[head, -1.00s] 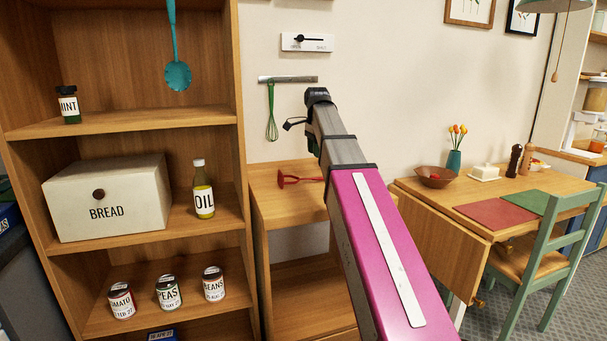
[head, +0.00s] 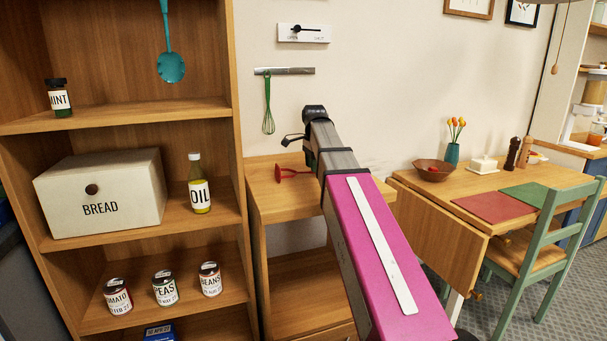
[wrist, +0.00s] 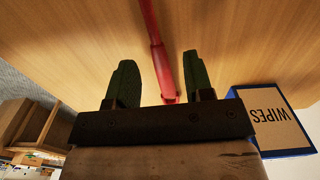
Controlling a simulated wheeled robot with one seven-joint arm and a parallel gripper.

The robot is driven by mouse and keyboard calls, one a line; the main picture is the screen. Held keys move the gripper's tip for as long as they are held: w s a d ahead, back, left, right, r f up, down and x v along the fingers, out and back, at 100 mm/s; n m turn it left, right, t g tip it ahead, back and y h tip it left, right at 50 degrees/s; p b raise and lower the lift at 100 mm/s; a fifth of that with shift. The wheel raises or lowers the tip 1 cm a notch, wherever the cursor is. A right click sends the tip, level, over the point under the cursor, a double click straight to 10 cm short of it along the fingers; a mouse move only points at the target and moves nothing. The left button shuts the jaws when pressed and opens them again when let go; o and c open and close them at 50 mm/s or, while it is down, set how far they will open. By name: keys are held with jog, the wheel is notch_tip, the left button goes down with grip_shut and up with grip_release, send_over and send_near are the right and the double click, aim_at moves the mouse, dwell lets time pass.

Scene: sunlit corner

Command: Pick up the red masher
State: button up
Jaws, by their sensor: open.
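The red masher (head: 292,173) lies on the top of the low wooden cabinet (head: 265,205) beside the tall shelf. In the head view its head points left and my arm hides the rest to the right. In the wrist view the masher's red handle (wrist: 158,55) runs between the two dark green fingers of my gripper (wrist: 159,78). My gripper is open, with a gap on each side of the handle. I cannot tell how far the fingertips are above the wood.
A blue-edged WIPES box (wrist: 270,120) is close beside my gripper in the wrist view. A green whisk (head: 268,108) hangs from a wall rail above the cabinet. The tall shelf (head: 120,125) stands left, a table (head: 450,195) right.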

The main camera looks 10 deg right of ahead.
notch_tip(320, 180, down, 2)
jog(key=shift+f, duration=0.15)
jog(key=shift+c, duration=0.3)
grip_shut()
